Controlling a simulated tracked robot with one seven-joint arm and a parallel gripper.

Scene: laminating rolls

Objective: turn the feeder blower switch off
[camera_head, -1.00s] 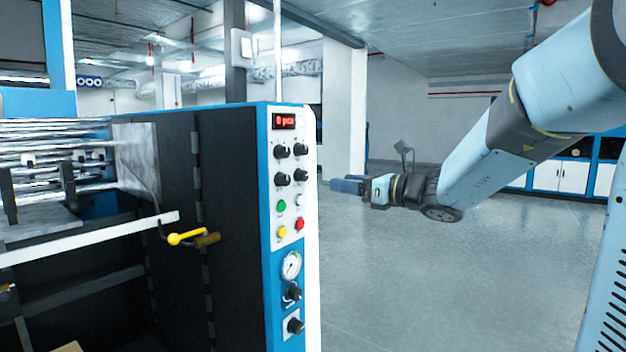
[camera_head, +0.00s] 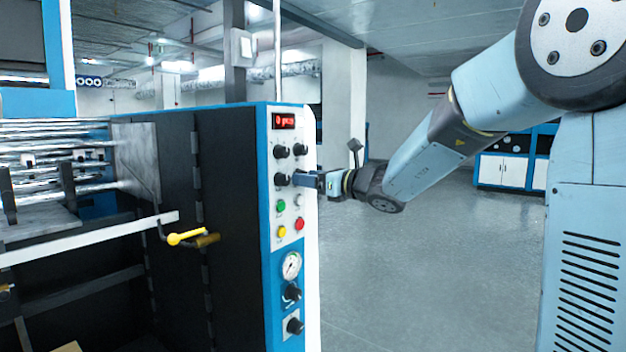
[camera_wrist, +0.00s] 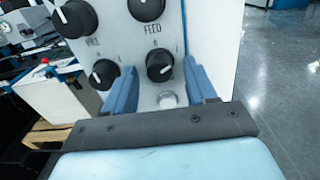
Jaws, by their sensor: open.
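The control panel (camera_head: 289,215) on the machine's blue-edged end carries several black rotary knobs. One knob (camera_wrist: 160,67), just below a "FEED" label, sits between my two blue fingers in the wrist view. I cannot tell which knob is the feeder blower switch, as the labels are only partly readable. My gripper (camera_wrist: 162,72) is open, its fingers on either side of that knob; contact is not clear. In the head view my gripper (camera_head: 309,180) reaches in from the right at the second knob row and hides the right knob there. A round white button (camera_wrist: 167,98) lies below the knob.
Other knobs (camera_wrist: 75,18) are close by on the left and above. A red button (camera_head: 299,223), a green one (camera_head: 281,205) and a gauge (camera_head: 291,265) are lower on the panel. Open floor (camera_head: 420,260) lies right.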

